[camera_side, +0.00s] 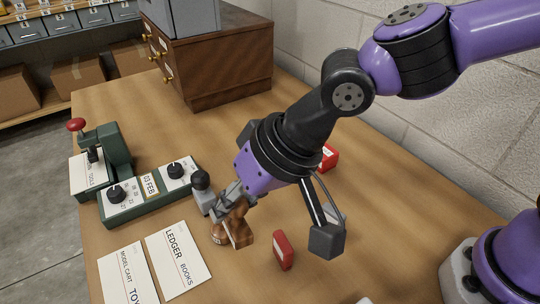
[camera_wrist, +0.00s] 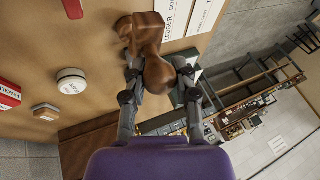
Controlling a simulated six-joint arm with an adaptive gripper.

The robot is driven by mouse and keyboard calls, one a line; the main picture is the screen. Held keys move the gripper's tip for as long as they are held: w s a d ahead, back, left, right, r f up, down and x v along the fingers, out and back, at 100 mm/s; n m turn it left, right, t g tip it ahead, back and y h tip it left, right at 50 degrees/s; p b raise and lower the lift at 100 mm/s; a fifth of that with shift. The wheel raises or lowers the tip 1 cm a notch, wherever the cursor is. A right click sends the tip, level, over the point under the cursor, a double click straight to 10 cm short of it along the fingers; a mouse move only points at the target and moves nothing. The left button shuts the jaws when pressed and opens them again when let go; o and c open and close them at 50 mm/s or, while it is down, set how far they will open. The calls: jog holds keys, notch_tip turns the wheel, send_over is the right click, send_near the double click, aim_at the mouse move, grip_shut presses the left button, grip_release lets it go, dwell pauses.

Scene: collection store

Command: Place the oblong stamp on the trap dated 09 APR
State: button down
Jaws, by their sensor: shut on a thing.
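A brown wooden stamp (camera_side: 240,234) with a block-like base is at the fingers of my gripper (camera_side: 228,203) in the side view, low over the table or touching it; I cannot tell which. In the wrist view, my gripper (camera_wrist: 158,72) is shut on the rounded handle of the stamp (camera_wrist: 146,32), with one finger on each side. A green device (camera_side: 150,202) with black knobs and a label reading 03 FEB stands left of my gripper. No 09 APR date is readable in either view.
Cards reading LEDGER BOOKS (camera_side: 178,262) and MODEL CART (camera_side: 127,278) lie in front of the device. A red block (camera_side: 283,250) stands right of the stamp. A round white-topped piece (camera_wrist: 71,81) and a small wooden piece (camera_wrist: 45,111) show in the wrist view. A wooden cabinet (camera_side: 215,75) stands behind.

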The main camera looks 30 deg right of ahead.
jog(key=w+d+r+m+h, duration=0.2)
jog(key=w+d+r+m, duration=0.1)
jog(key=w+d+r, duration=0.3)
jog(key=shift+t, duration=0.4)
jog(key=w+d+f, duration=0.2)
jog(key=w, duration=0.1)
jog(key=w+d+f, duration=0.5)
jog(key=w+f, duration=0.1)
jog(key=shift+w+d+f, duration=0.15)
jog(key=shift+d+f, duration=0.05)
jog(key=shift+d, duration=0.05)
jog(key=shift+f, duration=1.7)
jog(key=shift+f, duration=0.1)
jog(key=c, duration=0.6)
grip_release()
